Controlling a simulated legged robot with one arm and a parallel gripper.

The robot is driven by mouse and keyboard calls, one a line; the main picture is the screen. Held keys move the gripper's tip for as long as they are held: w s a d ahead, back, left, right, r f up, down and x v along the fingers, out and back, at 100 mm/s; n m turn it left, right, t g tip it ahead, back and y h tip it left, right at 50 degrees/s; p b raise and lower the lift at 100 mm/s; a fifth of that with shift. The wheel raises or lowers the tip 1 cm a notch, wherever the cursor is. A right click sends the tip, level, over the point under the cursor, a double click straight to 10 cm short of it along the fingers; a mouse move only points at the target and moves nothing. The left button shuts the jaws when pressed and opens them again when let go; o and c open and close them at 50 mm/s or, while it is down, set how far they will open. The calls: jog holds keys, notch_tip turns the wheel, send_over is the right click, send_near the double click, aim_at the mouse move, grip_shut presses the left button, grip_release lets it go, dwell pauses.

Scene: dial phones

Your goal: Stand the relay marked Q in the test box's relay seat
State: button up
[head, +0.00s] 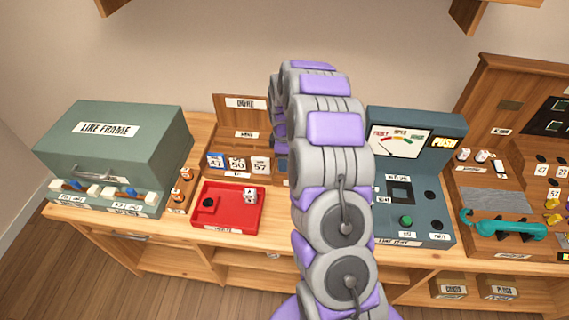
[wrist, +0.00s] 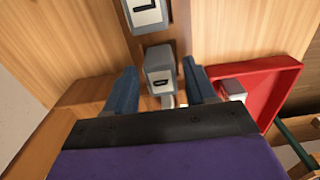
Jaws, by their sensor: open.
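In the wrist view my gripper (wrist: 161,78) is open. Its two blue fingers stand on either side of a small grey block (wrist: 159,66) with a white, dark-marked label. I cannot read the mark, so I cannot tell whether it is relay Q. A second similar block (wrist: 147,10) stands beyond it at the top edge. In the head view my arm hides most of my gripper and this spot. The teal-grey test box (head: 447,160) stands right of my arm, with a meter on top. A dark square opening (head: 400,192), possibly the relay seat, shows on its front panel.
A red tray (head: 214,219) holding a white block (head: 250,195) lies left of my arm; the tray also shows in the wrist view (wrist: 270,78). Labelled blocks (head: 236,163) stand in a wooden rack behind it. The Line Frame (head: 110,130) is far left, a teal handset (head: 505,228) right.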

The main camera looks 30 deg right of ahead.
jog(key=c, duration=0.9)
jog(key=shift+r+p, duration=1.5)
jog(key=shift+r, duration=1.5)
